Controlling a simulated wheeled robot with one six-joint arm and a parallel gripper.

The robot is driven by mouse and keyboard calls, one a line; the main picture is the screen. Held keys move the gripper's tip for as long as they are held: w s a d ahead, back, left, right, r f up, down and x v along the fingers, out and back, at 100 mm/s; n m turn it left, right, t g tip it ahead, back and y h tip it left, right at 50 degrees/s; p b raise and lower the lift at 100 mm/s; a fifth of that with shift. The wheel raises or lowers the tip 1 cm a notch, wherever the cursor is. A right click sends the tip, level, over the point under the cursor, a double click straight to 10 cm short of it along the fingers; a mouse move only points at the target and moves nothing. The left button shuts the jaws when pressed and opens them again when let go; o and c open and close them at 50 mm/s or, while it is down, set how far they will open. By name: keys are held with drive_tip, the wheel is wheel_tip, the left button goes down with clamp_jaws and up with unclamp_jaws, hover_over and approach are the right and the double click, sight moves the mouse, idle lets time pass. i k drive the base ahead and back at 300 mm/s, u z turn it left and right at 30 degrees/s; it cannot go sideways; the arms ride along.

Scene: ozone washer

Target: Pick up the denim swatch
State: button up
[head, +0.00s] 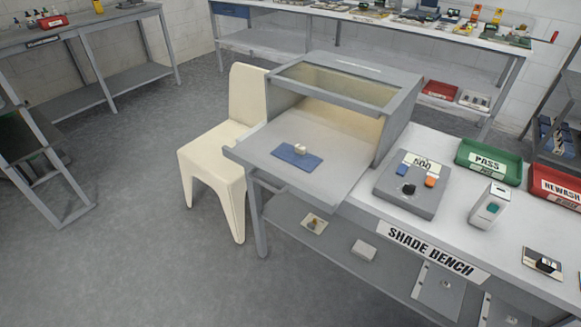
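A blue denim swatch (288,157) lies flat on the grey shelf that sticks out from the front of a light box on the shade bench. My gripper does not show in the head view.
The light box (391,112) has an open front. A cream chair (222,145) stands at its left. Right along the bench are a grey control box (391,205), a white device (490,204), a green PASS tray (460,158) and a red REWASH tray (535,187). Floor (140,250) at left is clear.

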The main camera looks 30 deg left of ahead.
sight(297, 155)
drive_tip(key=z, duration=0.05)
drive_tip(key=k, duration=0.25)
drive_tip(key=z, duration=0.75)
drive_tip(key=i, duration=0.7)
drive_tip(key=u, duration=2.15)
drive_tip(key=i, duration=0.45)
drive_tip(key=k, duration=0.3)
drive_tip(key=u, duration=0.8)
drive_tip(key=i, duration=0.7)
drive_tip(key=u, duration=0.35)
